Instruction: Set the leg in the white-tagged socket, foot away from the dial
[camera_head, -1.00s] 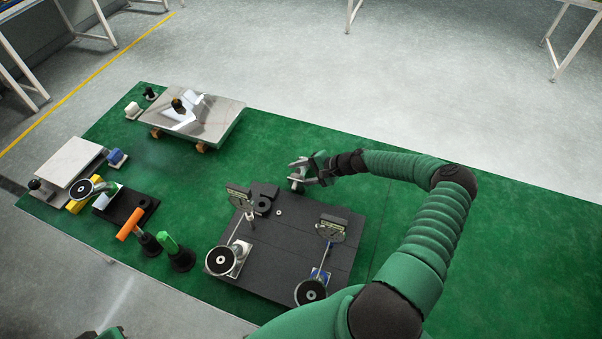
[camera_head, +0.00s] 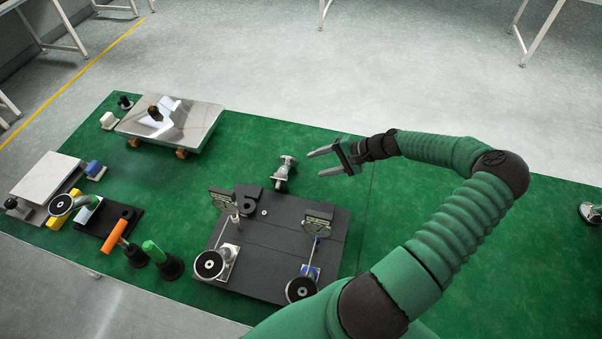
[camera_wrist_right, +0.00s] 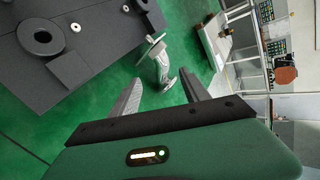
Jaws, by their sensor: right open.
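A metal leg (camera_head: 285,168) is on the green mat, just beyond the far edge of the black board (camera_head: 275,250). In the right wrist view the leg (camera_wrist_right: 160,62) is ahead of my fingers, with clear space between. My right gripper (camera_head: 315,163) is open and empty, to the right of the leg. The board carries a black ring (camera_head: 250,196). Near its front edge are a white-tagged spot (camera_head: 229,262) and a blue-tagged spot (camera_head: 312,271), each beside a rod with a round disc. I cannot tell which part is the dial. My left gripper is out of view.
A polished plate on feet (camera_head: 190,122) is at the back left. A round-footed part (camera_head: 590,212) is at the right edge. The mat right of the board is mostly bare.

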